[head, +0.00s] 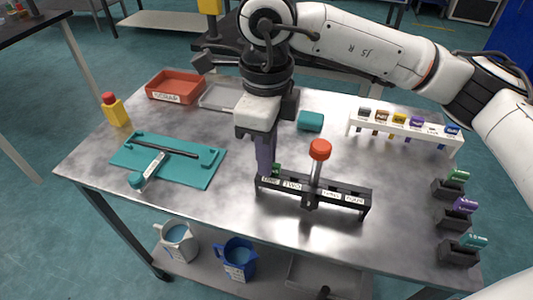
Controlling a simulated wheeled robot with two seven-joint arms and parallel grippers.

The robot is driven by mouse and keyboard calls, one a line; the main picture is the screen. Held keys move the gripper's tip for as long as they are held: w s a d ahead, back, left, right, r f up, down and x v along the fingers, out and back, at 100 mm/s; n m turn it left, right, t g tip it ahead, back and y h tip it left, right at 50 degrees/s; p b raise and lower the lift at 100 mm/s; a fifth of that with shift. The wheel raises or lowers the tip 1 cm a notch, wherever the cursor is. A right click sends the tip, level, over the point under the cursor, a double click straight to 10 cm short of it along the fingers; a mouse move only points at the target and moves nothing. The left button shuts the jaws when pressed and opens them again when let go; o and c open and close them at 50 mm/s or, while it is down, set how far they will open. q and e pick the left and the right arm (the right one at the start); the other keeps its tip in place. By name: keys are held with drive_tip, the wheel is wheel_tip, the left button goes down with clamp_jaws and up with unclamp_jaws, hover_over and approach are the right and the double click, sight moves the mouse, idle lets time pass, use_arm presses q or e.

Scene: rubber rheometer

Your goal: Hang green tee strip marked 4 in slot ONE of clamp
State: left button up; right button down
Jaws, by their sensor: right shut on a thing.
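The black clamp (345,197) stands near the front middle of the steel table. Its slots carry white labels, with ONE at the left end, and a red-knobbed lever (320,150) rises from its middle. My right gripper (267,170) points down at the left end of the clamp, over slot ONE. My left gripper is not in view.
A white rack (400,133) with several coloured strips stands at the back right. Black holders (455,220) with coloured tees line the right edge. A teal fixture (190,172), a red tray (175,86) and a yellow bottle (117,112) are left.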

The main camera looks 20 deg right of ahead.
drive_tip(key=shift+f, duration=0.3)
drive_tip(key=c, duration=1.8)
unclamp_jaws()
drive_tip(key=shift+r+p, duration=1.7)
drive_tip(key=shift+r, duration=1.35)
